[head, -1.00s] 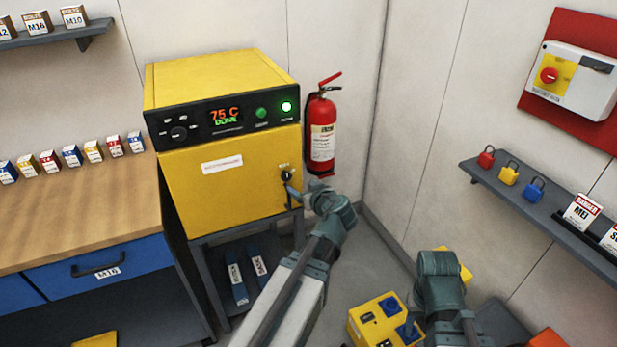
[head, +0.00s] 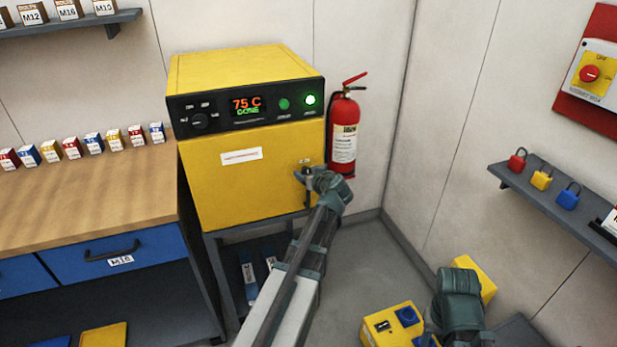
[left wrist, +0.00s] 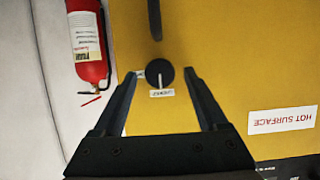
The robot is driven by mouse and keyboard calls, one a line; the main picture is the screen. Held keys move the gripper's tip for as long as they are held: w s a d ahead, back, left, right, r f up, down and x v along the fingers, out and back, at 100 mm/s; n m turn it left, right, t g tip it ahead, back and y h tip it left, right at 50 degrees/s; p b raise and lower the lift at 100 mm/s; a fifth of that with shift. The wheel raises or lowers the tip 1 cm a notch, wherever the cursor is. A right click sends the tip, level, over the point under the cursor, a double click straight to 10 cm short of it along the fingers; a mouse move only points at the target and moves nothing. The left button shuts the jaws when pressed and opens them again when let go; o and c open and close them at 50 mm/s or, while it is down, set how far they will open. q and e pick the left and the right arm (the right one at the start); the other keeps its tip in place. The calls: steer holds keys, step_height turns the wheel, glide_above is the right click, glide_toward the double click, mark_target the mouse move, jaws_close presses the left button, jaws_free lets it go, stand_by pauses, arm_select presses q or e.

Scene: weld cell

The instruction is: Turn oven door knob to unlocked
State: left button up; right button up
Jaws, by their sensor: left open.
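The yellow oven (head: 235,185) stands on a stand, its door closed. The round black door knob (left wrist: 159,74) is in the left wrist view, which shows the oven upside down. Its pale pointer line points down in that picture, toward a small label (left wrist: 162,93) whose text I cannot read surely. My left gripper (left wrist: 162,76) is open, with one finger on each side of the knob; I cannot tell whether they touch it. In the head view my left gripper (head: 302,178) is at the door's right side and mostly hides the knob.
A dark handle bar (left wrist: 154,18) is near the knob. A red fire extinguisher (head: 344,135) hangs just right of the oven. A wooden-topped workbench (head: 90,200) stands left. A yellow box (head: 380,325) is low near my right arm. A shelf with padlocks (head: 545,190) is right.

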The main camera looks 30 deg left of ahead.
arm_select(q)
steer(key=shift+w+a+f, duration=0.15)
steer(key=shift+w+a, duration=0.05)
steer(key=shift+c, duration=0.2)
jaws_close()
